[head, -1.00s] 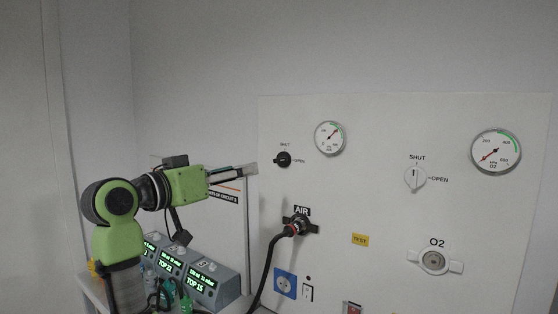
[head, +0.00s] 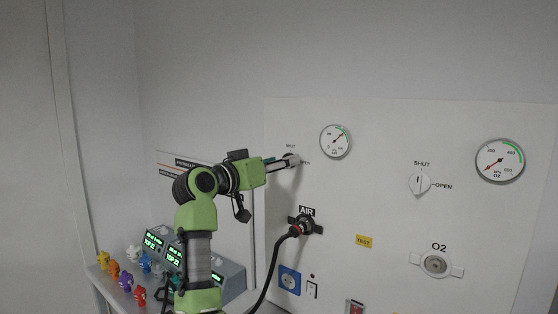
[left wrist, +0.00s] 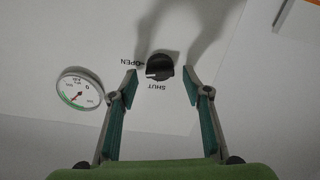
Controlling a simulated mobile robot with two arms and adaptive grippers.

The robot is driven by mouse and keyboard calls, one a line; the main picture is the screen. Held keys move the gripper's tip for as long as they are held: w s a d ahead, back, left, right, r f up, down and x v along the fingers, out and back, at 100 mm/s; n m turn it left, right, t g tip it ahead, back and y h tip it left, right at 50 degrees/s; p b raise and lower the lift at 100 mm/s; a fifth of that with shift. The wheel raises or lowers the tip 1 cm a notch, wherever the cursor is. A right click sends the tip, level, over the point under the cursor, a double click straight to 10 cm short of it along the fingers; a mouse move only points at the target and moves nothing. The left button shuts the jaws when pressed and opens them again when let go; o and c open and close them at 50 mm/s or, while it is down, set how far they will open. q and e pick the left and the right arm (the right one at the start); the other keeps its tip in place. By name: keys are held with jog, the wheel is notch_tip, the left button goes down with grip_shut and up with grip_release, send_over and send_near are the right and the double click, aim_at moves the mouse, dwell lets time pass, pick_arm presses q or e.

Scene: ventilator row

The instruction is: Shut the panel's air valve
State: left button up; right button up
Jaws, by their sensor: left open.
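The air valve is a small black knob on the white wall panel, seen in the left wrist view (left wrist: 159,64). Its white mark points toward the OPEN label, with the SHUT label beside it at about a quarter turn. In the head view the knob is mostly hidden behind my left gripper (head: 290,161). In the left wrist view my left gripper (left wrist: 160,84) is open and empty. Its two fingertips stand to either side of the knob with gaps on both sides, and the knob appears just beyond the tips. My right gripper is not in view.
An air gauge (head: 335,141) sits right of the knob. A black hose is plugged into the AIR outlet (head: 305,226) below. The white O2 valve (head: 419,182) and O2 gauge (head: 499,160) are farther right. Monitors (head: 230,280) and several coloured figures stand lower left.

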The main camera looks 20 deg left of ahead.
pick_arm(q)
jog(key=c, duration=1.1)
jog(key=shift+a+f+n+p, duration=0.1)
jog(key=shift+n+p, duration=3.15)
jog(key=shift+n, duration=0.6)
jog(key=shift+a+f+n+p, duration=0.1)
jog(key=shift+n+p, duration=3.1)
jog(key=shift+n, duration=0.65)
